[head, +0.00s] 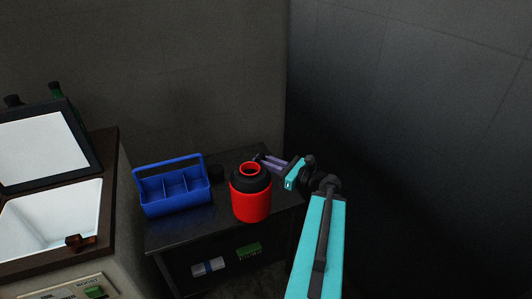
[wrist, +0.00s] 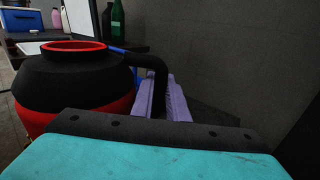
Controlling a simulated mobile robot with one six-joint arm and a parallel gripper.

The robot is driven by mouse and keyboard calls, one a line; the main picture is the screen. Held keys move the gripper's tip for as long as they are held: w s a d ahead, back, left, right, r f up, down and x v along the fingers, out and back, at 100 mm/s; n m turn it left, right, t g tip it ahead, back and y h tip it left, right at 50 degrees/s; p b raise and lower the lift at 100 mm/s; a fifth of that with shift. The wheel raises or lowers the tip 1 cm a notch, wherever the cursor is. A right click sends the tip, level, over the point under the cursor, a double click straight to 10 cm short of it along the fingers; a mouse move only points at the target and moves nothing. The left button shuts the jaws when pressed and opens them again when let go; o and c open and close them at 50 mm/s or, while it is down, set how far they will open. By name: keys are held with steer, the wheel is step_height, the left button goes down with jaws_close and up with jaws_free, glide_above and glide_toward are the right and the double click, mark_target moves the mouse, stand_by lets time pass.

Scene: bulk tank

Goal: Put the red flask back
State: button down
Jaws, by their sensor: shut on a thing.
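The red flask (head: 251,203) has a black upper part and an open mouth with a red rim. It is upright over the right part of a dark table (head: 180,236); I cannot tell whether its base touches the top. In the wrist view the flask (wrist: 75,80) fills the left side, with a black handle curving right to the fingers. My gripper (head: 268,161) is shut on that handle, at the flask's upper right. Its pale purple fingers also show in the wrist view (wrist: 164,100). The flask's base is hidden in the wrist view.
A blue divided caddy (head: 173,190) with a handle stands on the table, left of the flask. Grey walls close in behind and right.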

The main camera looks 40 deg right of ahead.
steer(key=shift+w+d+f+b, duration=0.1)
steer(key=shift+w+d+b, duration=0.25)
steer(key=shift+b, duration=3.7)
steer(key=w+d+b, duration=0.1)
steer(key=w+d, duration=0.7)
steer(key=d, duration=0.1)
steer(key=shift+w+f, duration=0.15)
steer(key=shift+f, duration=0.3)
steer(key=shift+a, duration=0.1)
steer(key=shift+w+d+f+b, duration=0.2)
steer(key=shift+f+b, duration=0.1)
steer(key=shift+f, duration=0.6)
steer(key=shift+w+d+f+b, duration=0.15)
steer(key=shift+f+b, duration=0.1)
steer(key=shift+f, duration=0.8)
